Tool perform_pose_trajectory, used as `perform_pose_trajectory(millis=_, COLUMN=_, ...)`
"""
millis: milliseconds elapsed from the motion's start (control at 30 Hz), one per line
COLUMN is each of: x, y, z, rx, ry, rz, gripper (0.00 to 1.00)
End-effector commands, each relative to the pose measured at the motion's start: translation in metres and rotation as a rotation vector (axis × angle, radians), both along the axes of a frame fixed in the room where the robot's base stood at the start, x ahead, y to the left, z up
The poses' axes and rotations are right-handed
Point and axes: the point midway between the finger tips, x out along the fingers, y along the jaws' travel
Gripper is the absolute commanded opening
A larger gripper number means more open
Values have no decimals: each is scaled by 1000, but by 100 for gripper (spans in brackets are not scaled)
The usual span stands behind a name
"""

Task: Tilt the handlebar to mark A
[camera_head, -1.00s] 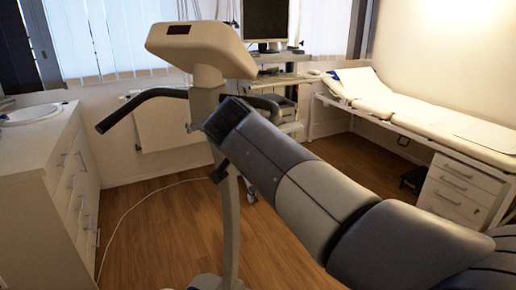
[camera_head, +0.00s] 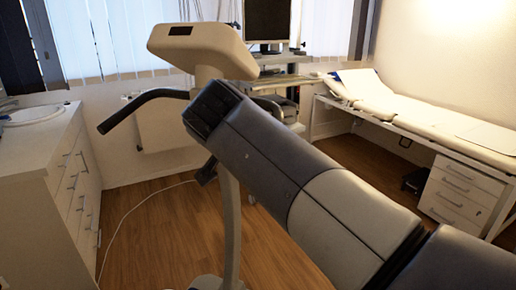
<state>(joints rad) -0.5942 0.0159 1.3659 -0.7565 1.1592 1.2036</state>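The exercise machine has a beige console head (camera_head: 203,48) on an upright post (camera_head: 229,225). Its black handlebar (camera_head: 145,103) sticks out to the left of the post, with its end bent downward. My arm comes from the lower right and covers the middle of the post and most of the handlebar's right side. My gripper cannot be made out clearly. A small dark piece (camera_head: 207,171) shows below the arm's far end, and I cannot tell whether it is a finger. Contact with the handlebar is hidden. No mark A is readable.
A white cabinet (camera_head: 50,190) with a sink stands at the left. A monitor (camera_head: 267,20) stands on a desk behind the machine. An examination couch (camera_head: 440,122) and a drawer unit (camera_head: 460,195) are at the right. A white cable crosses the open wooden floor (camera_head: 165,235).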

Motion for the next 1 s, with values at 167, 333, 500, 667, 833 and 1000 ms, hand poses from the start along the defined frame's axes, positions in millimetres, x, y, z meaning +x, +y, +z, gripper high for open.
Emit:
perform_pose_trajectory(millis=167, x=-22, y=7, z=17, rx=2, ry=0, rz=3, gripper=50)
perform_pose_trajectory(millis=333, x=-30, y=9, z=22, rx=0, ry=1, rz=1, gripper=50)
perform_pose_trajectory(millis=500, x=-31, y=9, z=22, rx=-1, ry=2, rz=-1, gripper=50)
perform_pose_trajectory(millis=667, x=-30, y=9, z=22, rx=-1, ry=2, rz=-1, gripper=50)
perform_pose_trajectory(millis=833, x=-21, y=5, z=15, rx=-1, ry=2, rz=-4, gripper=50)
perform_pose_trajectory(millis=1000, x=2, y=-2, z=-2, rx=-2, ry=3, rz=-5, gripper=50)
